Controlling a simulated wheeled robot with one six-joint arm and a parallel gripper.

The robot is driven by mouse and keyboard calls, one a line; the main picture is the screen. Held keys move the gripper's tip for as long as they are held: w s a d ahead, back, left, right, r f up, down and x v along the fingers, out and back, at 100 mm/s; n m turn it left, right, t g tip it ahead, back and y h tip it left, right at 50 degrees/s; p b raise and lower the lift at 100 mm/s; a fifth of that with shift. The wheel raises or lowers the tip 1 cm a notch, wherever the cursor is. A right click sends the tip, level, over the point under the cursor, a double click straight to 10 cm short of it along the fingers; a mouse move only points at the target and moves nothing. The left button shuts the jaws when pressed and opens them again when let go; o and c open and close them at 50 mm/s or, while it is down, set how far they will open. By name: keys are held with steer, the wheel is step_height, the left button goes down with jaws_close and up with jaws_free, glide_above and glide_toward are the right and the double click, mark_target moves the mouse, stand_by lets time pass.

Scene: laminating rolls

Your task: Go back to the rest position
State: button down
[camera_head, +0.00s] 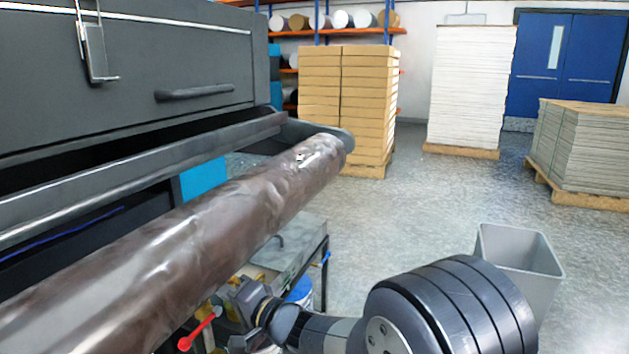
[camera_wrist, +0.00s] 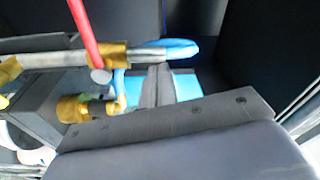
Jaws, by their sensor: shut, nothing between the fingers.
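My gripper (camera_wrist: 158,72) shows in the wrist view with its two narrow grey fingers together and nothing between them. In the head view my arm reaches in from the bottom right, low beside the large brown film roll (camera_head: 190,245). The gripper end is down by the roll's lower side, among small fittings, and its fingertips cannot be made out there. A metal pipe with brass fittings (camera_wrist: 72,108), a blue hose (camera_wrist: 183,48) and a red handle (camera_wrist: 86,32) show around the fingers in the wrist view. I cannot tell whether the fingers touch any of them.
A dark machine (camera_head: 130,60) fills the left above the roll. The red lever (camera_head: 200,332) and a low metal bench (camera_head: 290,255) are under the roll. Stacked boxes (camera_head: 345,105) and pallets stand behind; the middle floor is clear.

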steer(key=shift+w+d+m, duration=0.2)
steer(key=shift+w+m, duration=0.3)
steer(key=shift+m, duration=0.3)
steer(key=shift+s+a, duration=0.1)
steer(key=shift+s, duration=0.05)
